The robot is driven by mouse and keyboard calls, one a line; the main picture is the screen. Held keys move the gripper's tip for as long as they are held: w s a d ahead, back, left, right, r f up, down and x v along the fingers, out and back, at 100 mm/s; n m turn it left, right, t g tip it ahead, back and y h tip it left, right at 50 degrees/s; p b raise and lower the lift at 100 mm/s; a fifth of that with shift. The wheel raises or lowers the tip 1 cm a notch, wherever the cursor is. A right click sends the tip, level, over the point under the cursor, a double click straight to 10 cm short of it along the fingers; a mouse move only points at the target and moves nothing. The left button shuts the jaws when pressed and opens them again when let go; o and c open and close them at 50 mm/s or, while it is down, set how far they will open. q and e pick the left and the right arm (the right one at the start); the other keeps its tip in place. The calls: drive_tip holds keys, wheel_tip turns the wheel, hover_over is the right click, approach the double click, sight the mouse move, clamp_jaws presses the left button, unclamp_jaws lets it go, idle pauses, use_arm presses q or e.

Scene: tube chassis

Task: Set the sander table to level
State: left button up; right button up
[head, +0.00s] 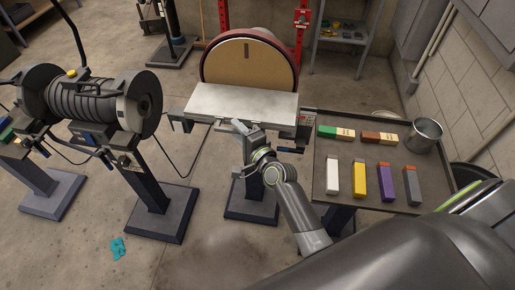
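The disc sander (249,58) stands at the upper middle, with a large round tan disc in a dark red rim. Its table (240,101) is a flat grey plate in front of the disc and looks about level; I cannot tell its exact tilt. My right gripper (241,128) is at the front edge of the table, just below its middle, near the top of the sander's pedestal. Its fingers are small and partly merged with the parts behind, so I cannot tell whether they are open or touching anything. My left gripper is not in view.
A bench grinder (88,98) on a pedestal stands at the left. At the right, a dark tray table (345,205) holds several coloured blocks and a metal bucket (424,136). A teal rag (118,248) lies on the open concrete floor.

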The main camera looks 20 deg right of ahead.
drive_tip(key=b+v, duration=0.4)
drive_tip(key=v, duration=1.2)
drive_tip(key=shift+s, duration=0.3)
drive_tip(key=shift+d, duration=0.1)
drive_tip(key=s+d+f+n+g+h, duration=0.1)
drive_tip(key=s+f+n+g, duration=0.15)
drive_tip(key=f, duration=0.95)
drive_tip(key=s+d+f+n+g+h, duration=0.1)
drive_tip(key=s+d+f+n+g, duration=0.15)
drive_tip(key=f, duration=0.85)
drive_tip(key=s+d+f+n+g+h, duration=0.1)
drive_tip(key=s+f+n+g, duration=0.15)
drive_tip(key=f, duration=0.95)
drive_tip(key=s+d+f+n+g, duration=0.1)
drive_tip(key=s+f+n+g, duration=0.1)
drive_tip(key=s+f, duration=0.3)
drive_tip(key=s+d+f+n+g, duration=0.2)
drive_tip(key=s+f, duration=0.4)
drive_tip(key=s, duration=0.6)
drive_tip(key=s+d+f+n+g+h, duration=0.1)
drive_tip(key=s+d+f+n+g, duration=0.1)
drive_tip(key=s+f+n+g, duration=0.2)
drive_tip(key=s+f, duration=0.2)
drive_tip(key=s, duration=0.2)
drive_tip(key=shift+s+n, duration=0.35)
drive_tip(key=shift+s, duration=0.05)
drive_tip(key=shift+d+r, duration=0.1)
